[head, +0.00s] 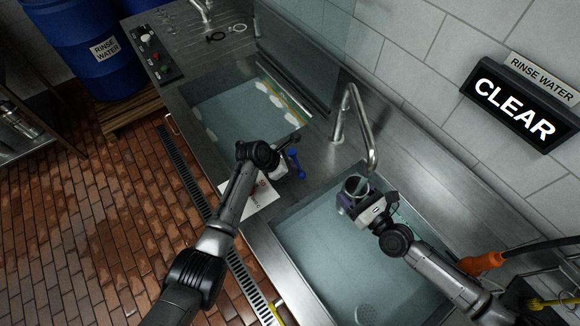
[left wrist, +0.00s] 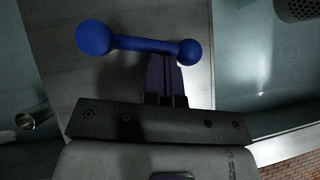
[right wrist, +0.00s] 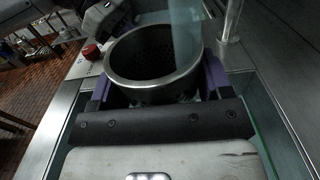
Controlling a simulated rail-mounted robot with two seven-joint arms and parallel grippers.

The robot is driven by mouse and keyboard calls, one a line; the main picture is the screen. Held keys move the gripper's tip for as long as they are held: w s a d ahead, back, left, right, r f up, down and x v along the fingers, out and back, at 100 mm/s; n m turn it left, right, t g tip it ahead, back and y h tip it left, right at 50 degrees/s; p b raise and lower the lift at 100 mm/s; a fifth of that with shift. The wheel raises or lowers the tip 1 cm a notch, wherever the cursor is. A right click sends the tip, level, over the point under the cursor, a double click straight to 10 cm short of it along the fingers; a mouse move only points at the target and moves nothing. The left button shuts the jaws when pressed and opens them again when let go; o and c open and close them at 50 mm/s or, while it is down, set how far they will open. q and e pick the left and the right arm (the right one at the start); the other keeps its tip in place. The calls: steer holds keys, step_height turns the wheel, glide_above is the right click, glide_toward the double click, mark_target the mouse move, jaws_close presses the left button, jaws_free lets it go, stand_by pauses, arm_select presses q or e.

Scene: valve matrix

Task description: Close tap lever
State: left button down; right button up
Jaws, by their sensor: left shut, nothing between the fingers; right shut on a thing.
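The blue tap lever (head: 293,160) sits on the steel strip between the two basins. In the left wrist view the lever (left wrist: 140,43) is a bar with a ball at each end. My left gripper (left wrist: 165,68) is shut and empty, its fingertips right by the smaller ball; I cannot tell whether they touch. In the head view the left gripper (head: 284,171) is partly hidden by its wrist. My right gripper (head: 358,197) is shut on a round metal cup (right wrist: 153,62) under the tap spout (head: 366,130). A pale water stream (right wrist: 185,22) falls into the cup.
The right basin (head: 305,232) and left basin (head: 235,112) hold water. A lit sign (head: 514,103) on the wall reads CLEAR. A white sheet (head: 262,197) lies near the front edge. A red knob (right wrist: 91,51) shows in the right wrist view.

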arm_select(q)
steer(key=shift+d, duration=0.1)
steer(key=shift+s+d+n+t, duration=0.1)
steer(key=shift+d+n+t, duration=0.3)
steer(key=shift+d+n, duration=0.25)
steer(key=shift+d, duration=0.35)
